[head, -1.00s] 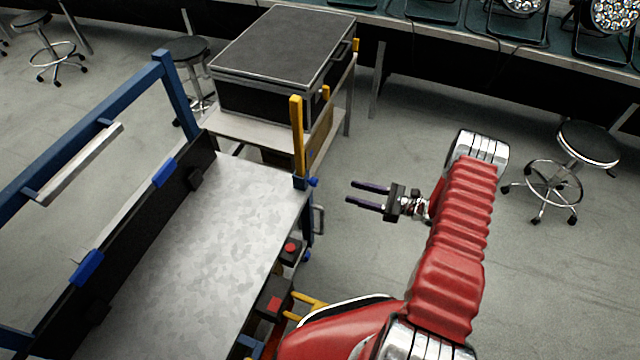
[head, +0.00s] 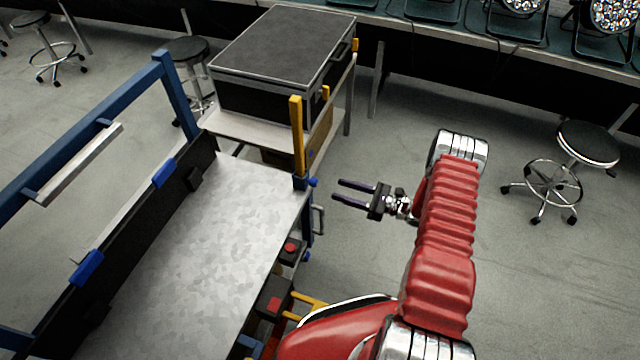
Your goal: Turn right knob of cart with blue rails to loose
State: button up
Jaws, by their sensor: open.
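The cart with blue rails (head: 120,110) fills the left side, with a speckled grey metal top (head: 205,235). A small blue knob (head: 313,182) sticks out at its far right corner, at the foot of a yellow post (head: 297,135). A second blue knob (head: 307,256) shows lower on the same side. The frames do not show which way either knob is turned. My gripper (head: 338,190) is open and empty, its two dark fingers pointing left at the upper knob. A small gap appears between the fingertips and that knob.
A black case (head: 283,60) sits on another cart behind. A grey handle (head: 319,219) and red-topped boxes (head: 291,248) are on the cart's right side. A stool (head: 588,145) stands at right, below a bench of lights (head: 612,15). Floor between is clear.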

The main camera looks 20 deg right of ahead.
aim_at(317, 182)
jog(key=x, duration=0.8)
jog(key=shift+w+a, duration=0.2)
jog(key=shift+a, duration=0.05)
jog(key=shift+c, duration=0.6)
jog(key=c, duration=0.9)
jog(key=shift+c, duration=0.2)
